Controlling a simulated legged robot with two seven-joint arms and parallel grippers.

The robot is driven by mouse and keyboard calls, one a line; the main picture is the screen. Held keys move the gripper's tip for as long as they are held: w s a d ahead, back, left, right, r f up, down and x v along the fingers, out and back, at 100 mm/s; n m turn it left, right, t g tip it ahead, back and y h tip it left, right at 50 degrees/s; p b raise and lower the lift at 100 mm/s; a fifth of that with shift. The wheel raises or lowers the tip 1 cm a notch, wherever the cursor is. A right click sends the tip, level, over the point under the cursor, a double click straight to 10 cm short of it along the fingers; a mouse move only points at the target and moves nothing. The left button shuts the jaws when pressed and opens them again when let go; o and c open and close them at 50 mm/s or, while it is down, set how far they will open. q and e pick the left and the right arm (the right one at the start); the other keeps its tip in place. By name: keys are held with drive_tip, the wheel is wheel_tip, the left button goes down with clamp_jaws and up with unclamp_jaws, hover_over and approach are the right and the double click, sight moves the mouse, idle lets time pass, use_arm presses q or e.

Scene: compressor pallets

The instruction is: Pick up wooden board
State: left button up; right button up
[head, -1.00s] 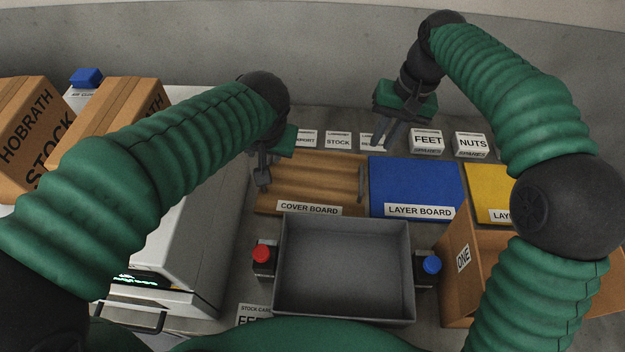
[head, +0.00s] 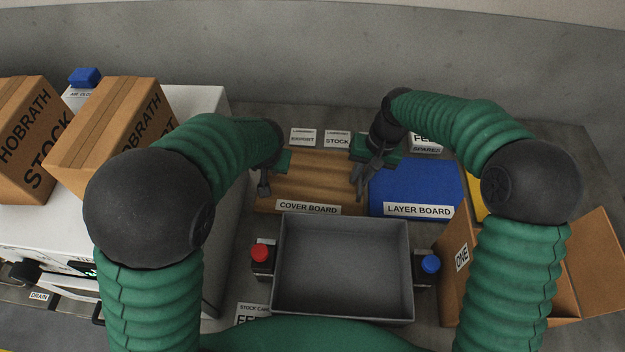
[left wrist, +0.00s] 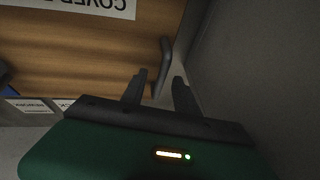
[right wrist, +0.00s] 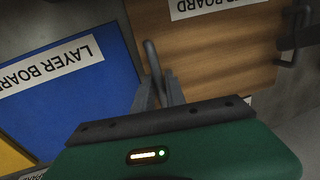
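The wooden board (head: 325,180) lies flat behind the grey bin, with a white "COVER BOARD" label at its front edge. It has a dark bar handle at each side. My left gripper (head: 264,185) is at its left edge. In the left wrist view, the left handle (left wrist: 164,60) lies just past and between the open fingertips (left wrist: 160,85). My right gripper (head: 362,183) is at the board's right edge. In the right wrist view, the right handle (right wrist: 152,60) runs down between the fingertips (right wrist: 160,82), which look open with a narrow gap.
A blue layer board (head: 415,185) lies right beside the wooden board. An empty grey bin (head: 343,318) stands in front, between a red-topped (head: 261,252) and a blue-topped button (head: 431,264). An open carton (head: 460,280) is at right.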

use_arm(q)
drive_tip(key=c, duration=0.4)
use_arm(e)
clamp_jaws()
use_arm(q)
clamp_jaws()
idle(0.8)
